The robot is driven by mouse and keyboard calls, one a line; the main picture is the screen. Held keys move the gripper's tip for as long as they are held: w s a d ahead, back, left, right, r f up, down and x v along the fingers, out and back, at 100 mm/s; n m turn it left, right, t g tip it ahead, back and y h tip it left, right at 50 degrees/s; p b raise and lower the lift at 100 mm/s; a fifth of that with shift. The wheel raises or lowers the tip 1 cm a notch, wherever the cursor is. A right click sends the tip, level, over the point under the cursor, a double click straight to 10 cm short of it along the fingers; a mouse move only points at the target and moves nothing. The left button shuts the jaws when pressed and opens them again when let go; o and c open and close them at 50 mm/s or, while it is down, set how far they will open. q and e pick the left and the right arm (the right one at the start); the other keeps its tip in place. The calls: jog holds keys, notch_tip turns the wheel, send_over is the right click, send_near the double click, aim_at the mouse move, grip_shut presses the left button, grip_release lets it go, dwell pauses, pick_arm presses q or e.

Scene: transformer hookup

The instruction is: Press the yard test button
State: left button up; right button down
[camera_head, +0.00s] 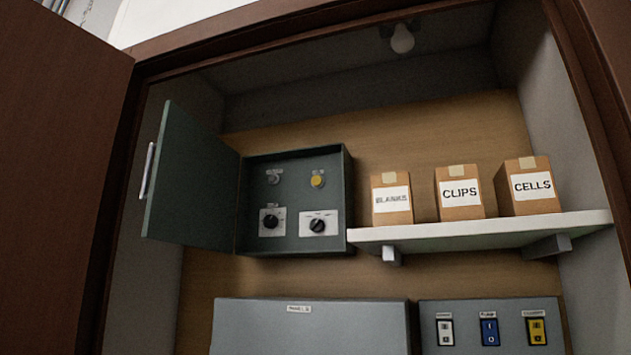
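A dark green control box (347,200) is mounted on the back wall of a cabinet, with its door (190,185) swung open to the left. Inside it, a yellow round button (318,181) sits at the upper right and a grey button or lamp (273,179) at the upper left. Two black rotary knobs sit below, a left knob (270,221) and a right knob (317,225). The small labels are too blurred to read, so I cannot tell which part is the yard test button. Neither of my grippers shows in this view.
A white shelf (480,233) right of the box holds cartons marked BLANKS (391,217), CLIPS (461,211) and CELLS (532,206). Below are a grey panel (310,335) and a switch box (510,312) with three rocker switches. A brown cabinet door (60,180) stands open at left.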

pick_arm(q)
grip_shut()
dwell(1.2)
